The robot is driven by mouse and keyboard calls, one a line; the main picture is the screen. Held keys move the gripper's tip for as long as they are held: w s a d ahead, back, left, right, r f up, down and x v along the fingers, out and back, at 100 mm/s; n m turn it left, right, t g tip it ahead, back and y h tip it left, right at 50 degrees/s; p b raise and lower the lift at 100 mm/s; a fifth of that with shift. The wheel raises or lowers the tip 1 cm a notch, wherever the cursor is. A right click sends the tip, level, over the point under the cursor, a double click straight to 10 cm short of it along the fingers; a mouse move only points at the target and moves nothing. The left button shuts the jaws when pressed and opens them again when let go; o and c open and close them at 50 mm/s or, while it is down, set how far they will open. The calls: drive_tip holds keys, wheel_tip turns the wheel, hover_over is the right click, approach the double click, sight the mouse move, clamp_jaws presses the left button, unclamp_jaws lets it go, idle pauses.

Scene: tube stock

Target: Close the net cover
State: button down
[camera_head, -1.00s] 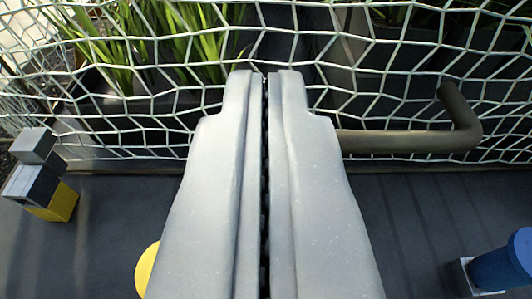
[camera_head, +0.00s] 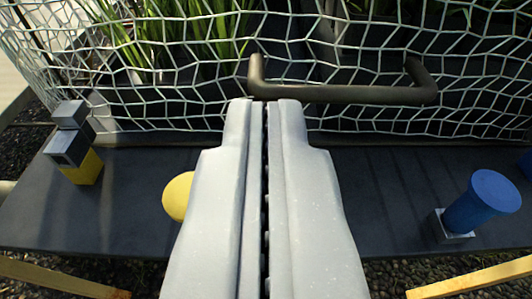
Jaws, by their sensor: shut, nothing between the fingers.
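The net cover (camera_head: 180,95) is a pale wide-mesh net that spans the upper part of the view, with green plants behind it. A brown bar handle (camera_head: 345,94) with two bent ends sits at the net's lower part, right of centre. My gripper (camera_head: 264,101) is in the middle of the view, its two grey fingers pressed together with nothing between them. Its tips reach the left end of the handle in the picture. I cannot tell whether they touch it. The fingers hide part of the shelf.
A dark shelf (camera_head: 120,215) runs below the net. It carries a grey and yellow block stack (camera_head: 78,150) at left, a yellow round piece (camera_head: 177,197) beside my fingers, and a blue cylinder (camera_head: 481,203) at right. Wooden beams (camera_head: 65,280) and gravel show below.

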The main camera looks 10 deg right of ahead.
drive_tip(key=shift+s+f+b, duration=0.1)
drive_tip(key=shift+s+b, duration=0.1)
drive_tip(key=shift+b, duration=0.7)
drive_tip(key=s+b, duration=0.1)
drive_tip(key=b, duration=0.2)
drive_tip(key=shift+s, duration=0.1)
wheel_tip(320, 180, up, 27)
drive_tip(key=s+a+y+p, duration=0.1)
drive_tip(key=a+y+p, duration=0.15)
drive_tip(key=p, duration=0.35)
drive_tip(key=s+r+p, duration=0.1)
drive_tip(key=s+r, duration=0.4)
drive_tip(key=r, duration=0.3)
drive_tip(key=s+r+n+p, duration=0.1)
drive_tip(key=s+r+p, duration=0.1)
drive_tip(key=s+r, duration=0.3)
drive_tip(key=s+r+p, duration=0.2)
drive_tip(key=s+r, duration=0.3)
drive_tip(key=r, duration=0.8)
drive_tip(key=shift+s+a, duration=0.3)
